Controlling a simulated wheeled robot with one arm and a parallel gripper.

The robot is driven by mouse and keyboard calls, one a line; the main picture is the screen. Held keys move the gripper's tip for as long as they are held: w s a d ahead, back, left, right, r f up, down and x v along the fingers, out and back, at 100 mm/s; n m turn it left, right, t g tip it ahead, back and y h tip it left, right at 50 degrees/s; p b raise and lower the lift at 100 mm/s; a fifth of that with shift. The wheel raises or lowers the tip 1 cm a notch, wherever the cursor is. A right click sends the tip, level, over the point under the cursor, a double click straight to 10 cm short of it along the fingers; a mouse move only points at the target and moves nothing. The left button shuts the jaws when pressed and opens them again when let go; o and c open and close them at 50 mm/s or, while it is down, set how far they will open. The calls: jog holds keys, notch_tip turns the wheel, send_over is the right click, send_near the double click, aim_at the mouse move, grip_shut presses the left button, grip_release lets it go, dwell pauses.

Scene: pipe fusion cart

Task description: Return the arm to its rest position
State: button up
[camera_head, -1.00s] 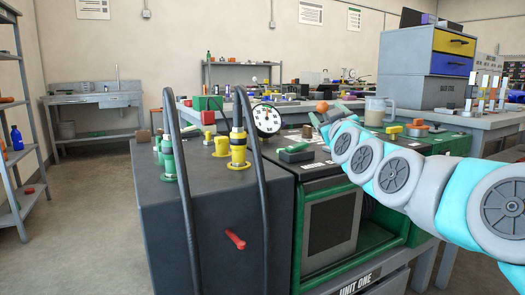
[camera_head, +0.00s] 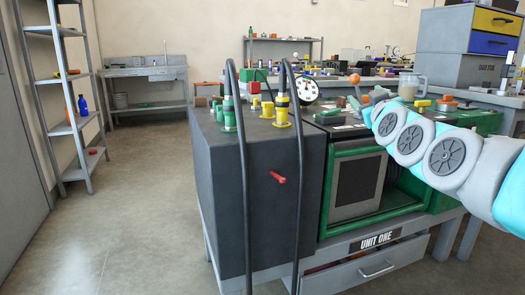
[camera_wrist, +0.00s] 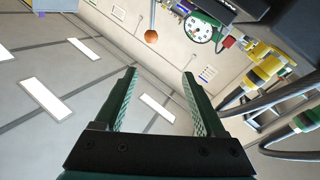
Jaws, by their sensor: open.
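My gripper (camera_wrist: 160,95) shows in the wrist view with its two green fingers wide apart and nothing between them. The wrist view is turned over, with ceiling panels and wall behind the fingers. In the head view my arm comes in from the right, over the right part of the pipe fusion cart (camera_head: 265,165). The gripper end is small there, near the cart's top, and its fingers are hard to make out.
A dial gauge (camera_head: 306,90), yellow fittings (camera_head: 281,110) and green fittings (camera_head: 229,115) stand on the cart. Two black hoses (camera_head: 299,185) rise at its front. A red lever (camera_head: 277,177) sticks out. A jug (camera_head: 409,87) stands behind my arm. Floor at left is clear beside a shelf (camera_head: 66,130).

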jog(key=s+a+f+g+y+p, duration=0.2)
jog(key=s+a+f+g, duration=0.4)
jog(key=f, duration=0.4)
jog(key=s+a+f+g+y+p, duration=0.1)
jog(key=s+a+f+g+p, duration=0.25)
jog(key=s+a+f, duration=0.55)
jog(key=s+d+f+m+g+h+p, duration=0.1)
jog(key=s+f+g, duration=0.5)
jog(key=s, duration=0.8)
notch_tip(320, 180, down, 4)
jog(key=shift+d+r, duration=0.25)
jog(key=shift+d, duration=0.5)
jog(key=s+d+f+m+g, duration=0.1)
jog(key=s+g, duration=0.1)
jog(key=s, duration=0.3)
jog(key=s+f+m+g+h+p, duration=0.1)
jog(key=s+g, duration=0.1)
jog(key=s, duration=0.4)
jog(key=s+d+f+m+g+p, duration=0.1)
jog(key=s+g, duration=0.1)
jog(key=s, duration=0.3)
jog(key=shift+s+d, duration=0.25)
jog(key=shift+d, duration=0.05)
jog(key=shift+c, duration=0.2)
